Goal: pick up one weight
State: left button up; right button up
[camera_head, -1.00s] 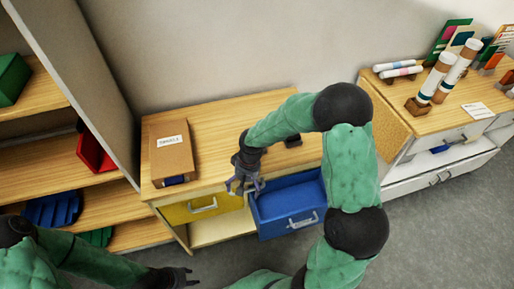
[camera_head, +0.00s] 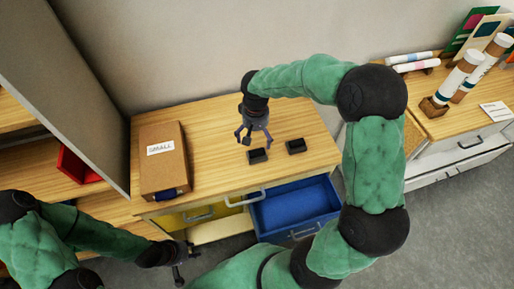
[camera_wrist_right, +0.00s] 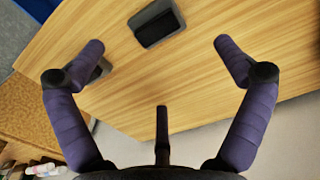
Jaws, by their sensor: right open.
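Two small black weights lie on the wooden tabletop (camera_head: 222,119): one (camera_head: 258,156) just below my right gripper (camera_head: 255,133), the other (camera_head: 296,146) to its right. My right gripper is open and empty, above the tabletop and apart from both weights. In the right wrist view, one weight (camera_wrist_right: 158,24) lies beyond the spread fingers, near the top middle. The other weight (camera_wrist_right: 100,70) is partly hidden behind the left finger. My left gripper (camera_head: 181,264) is low in front of the table; its jaw state is unclear.
A brown box (camera_head: 161,171) labelled "SMALL" stands on the table's left. Below the top are an open blue drawer (camera_head: 297,208) and a yellow drawer (camera_head: 190,215). A shelf with a red bin (camera_head: 76,165) is at left. A second table (camera_head: 454,120) with rolls stands right.

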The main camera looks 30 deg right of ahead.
aim_at(257, 152)
jog(key=f, duration=0.3)
jog(key=f+b, duration=0.1)
jog(key=shift+s+a+f, duration=0.1)
jog(key=shift+s+f, duration=0.15)
jog(key=shift+f, duration=0.05)
jog(key=shift+f+b, duration=0.7)
jog(key=shift+f, duration=2.05)
jog(key=shift+r, duration=0.1)
jog(key=c, duration=1.9)
